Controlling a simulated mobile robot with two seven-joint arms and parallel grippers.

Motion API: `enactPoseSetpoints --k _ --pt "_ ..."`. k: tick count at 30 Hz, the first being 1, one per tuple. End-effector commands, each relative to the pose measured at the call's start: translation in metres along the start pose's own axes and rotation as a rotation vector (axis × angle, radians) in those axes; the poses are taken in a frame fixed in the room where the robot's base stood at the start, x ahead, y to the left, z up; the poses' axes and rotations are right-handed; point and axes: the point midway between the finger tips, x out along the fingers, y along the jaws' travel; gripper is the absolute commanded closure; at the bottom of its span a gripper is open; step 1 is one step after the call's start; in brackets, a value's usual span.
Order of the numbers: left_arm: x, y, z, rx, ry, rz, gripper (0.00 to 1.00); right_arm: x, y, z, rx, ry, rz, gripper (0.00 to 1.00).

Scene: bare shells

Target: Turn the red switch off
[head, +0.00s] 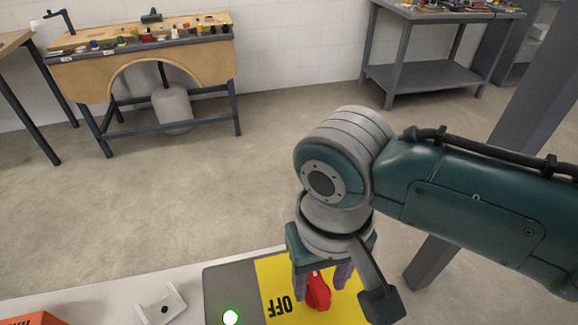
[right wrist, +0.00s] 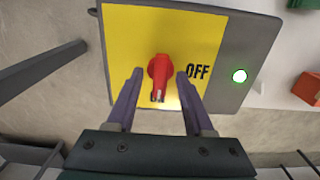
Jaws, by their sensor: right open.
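The red switch (head: 317,291) is a rotary knob on a yellow plate (head: 272,272) set in a grey panel. It also shows in the right wrist view (right wrist: 160,72), its handle pointing toward the bottom of the picture with a pale mark at that end. The black word OFF (right wrist: 197,71) is to its right there. My right gripper (right wrist: 159,75) is open, with one purple-grey finger on each side of the knob and gaps between. In the head view the right gripper (head: 322,280) is over the switch and partly hides it. My left gripper is out of view.
A green lamp (head: 230,317) glows on the grey panel (head: 222,285) beside the plate. A pale bracket (head: 160,303) and an orange object (head: 35,319) lie left of the panel. A wooden workbench (head: 150,62) and a grey table (head: 430,75) stand far back across clear floor.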

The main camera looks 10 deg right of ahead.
Motion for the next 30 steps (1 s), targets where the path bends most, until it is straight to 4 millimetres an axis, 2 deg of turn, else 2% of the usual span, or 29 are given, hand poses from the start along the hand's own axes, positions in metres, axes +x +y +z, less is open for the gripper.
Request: enactPoseSetpoints --k 9,23,30 --pt "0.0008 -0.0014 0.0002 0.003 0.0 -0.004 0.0 0.0036 -0.0001 -0.0003 -0.001 0.001 -0.001 0.47" --pt "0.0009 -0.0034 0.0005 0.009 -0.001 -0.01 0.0 0.0034 0.0001 -0.0002 0.0 0.001 0.0 0.99" --pt "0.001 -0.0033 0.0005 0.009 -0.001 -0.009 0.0 0.0034 0.0002 -0.0002 0.0 0.001 0.0 1.0"
